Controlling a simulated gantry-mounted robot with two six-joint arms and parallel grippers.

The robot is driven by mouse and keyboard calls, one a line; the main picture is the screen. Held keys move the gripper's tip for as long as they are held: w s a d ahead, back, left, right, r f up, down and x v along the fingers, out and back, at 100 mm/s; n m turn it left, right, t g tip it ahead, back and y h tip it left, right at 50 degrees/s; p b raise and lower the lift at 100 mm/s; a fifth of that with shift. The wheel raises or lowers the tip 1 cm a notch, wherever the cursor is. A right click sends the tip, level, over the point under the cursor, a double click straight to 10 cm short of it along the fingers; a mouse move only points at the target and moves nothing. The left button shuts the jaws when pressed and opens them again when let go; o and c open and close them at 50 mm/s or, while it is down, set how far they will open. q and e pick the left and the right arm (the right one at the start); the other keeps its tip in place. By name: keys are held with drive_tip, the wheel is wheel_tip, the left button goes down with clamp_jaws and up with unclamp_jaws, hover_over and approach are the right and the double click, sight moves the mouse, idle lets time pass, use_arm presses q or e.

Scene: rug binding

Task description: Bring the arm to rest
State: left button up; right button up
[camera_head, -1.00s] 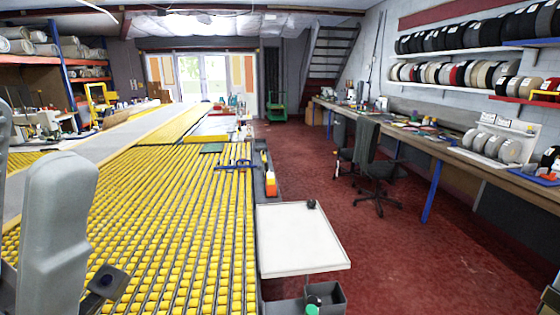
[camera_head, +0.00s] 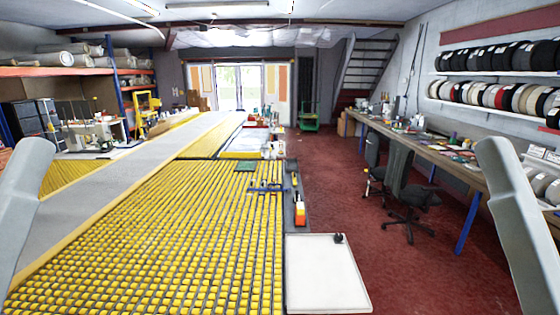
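Only grey links of my two arms show, one at the left edge and one at the right edge. Both are raised and run out of the frame. Neither gripper is in view, so I cannot see their fingers or whether they hold anything. The arm links appear clear of the yellow roller table (camera_head: 170,235) between them.
A white tray (camera_head: 325,275) with a small dark object on it juts from the table's right side. An orange-and-white bottle (camera_head: 299,212) stands on the table's dark edge. An office chair (camera_head: 405,190) and a long workbench (camera_head: 440,158) are on the right. Red floor (camera_head: 350,215) lies open between.

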use_arm(q)
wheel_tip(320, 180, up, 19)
drive_tip(key=p, duration=1.5)
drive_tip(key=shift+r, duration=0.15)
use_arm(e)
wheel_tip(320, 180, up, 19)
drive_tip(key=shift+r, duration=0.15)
